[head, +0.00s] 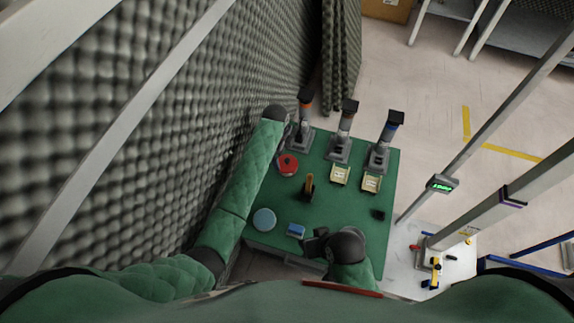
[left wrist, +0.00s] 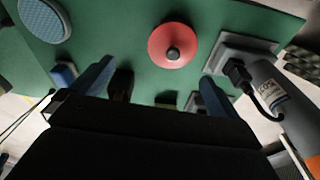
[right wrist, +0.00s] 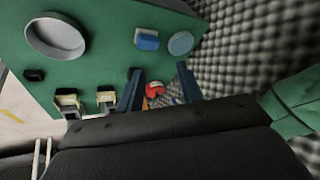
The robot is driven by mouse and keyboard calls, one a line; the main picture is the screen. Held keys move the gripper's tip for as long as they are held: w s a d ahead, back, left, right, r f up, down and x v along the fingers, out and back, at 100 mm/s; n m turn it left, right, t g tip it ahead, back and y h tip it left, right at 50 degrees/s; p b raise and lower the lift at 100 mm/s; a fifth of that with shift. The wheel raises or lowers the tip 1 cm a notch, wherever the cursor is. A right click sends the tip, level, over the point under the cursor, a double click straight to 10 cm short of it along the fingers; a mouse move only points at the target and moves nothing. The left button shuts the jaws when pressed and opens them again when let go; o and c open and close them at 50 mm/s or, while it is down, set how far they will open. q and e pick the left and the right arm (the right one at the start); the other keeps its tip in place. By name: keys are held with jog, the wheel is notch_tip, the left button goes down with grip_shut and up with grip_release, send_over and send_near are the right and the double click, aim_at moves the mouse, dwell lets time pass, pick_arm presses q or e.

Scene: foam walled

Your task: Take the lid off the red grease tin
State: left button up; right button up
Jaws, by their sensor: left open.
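The red grease tin (head: 288,164) stands near the far left of the green table. My left gripper (head: 288,131) is open and empty just beyond the tin. In the left wrist view its blue fingers (left wrist: 155,72) are spread, with the lid ahead and apart from them. My right gripper (head: 314,243) is at the table's near edge. Its fingers (right wrist: 160,70) are apart and empty in the right wrist view, where a partly hidden red object shows between them.
Three upright grey devices (head: 343,133) line the far side. Two cream blocks (head: 371,183), a brown-and-black item (head: 309,187), a blue block (head: 296,230) and a light blue disc (head: 264,219) share the green table (head: 340,214). A grey foam wall (head: 150,130) runs close on the left.

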aim_at(287, 159)
pick_arm(q)
jog(key=shift+w+d+m, duration=0.25)
jog(key=shift+w+m, duration=0.25)
jog(key=shift+w, duration=0.45)
jog(key=shift+w+f, duration=0.15)
jog(key=shift+f, duration=0.05)
jog(key=shift+d+f, duration=0.15)
jog(key=shift+f, duration=1.2)
jog(key=f, duration=0.4)
jog(key=shift+s+d+f, duration=0.2)
jog(key=shift+d+f, duration=0.05)
jog(key=shift+f, duration=0.15)
pick_arm(e)
jog(key=shift+s+a+r, duration=0.1)
jog(key=shift+a+r, duration=0.1)
jog(key=shift+r, duration=0.35)
jog(key=shift+f, duration=0.1)
pick_arm(q)
jog(key=c, duration=1)
pick_arm(e)
jog(key=shift+f, duration=0.2)
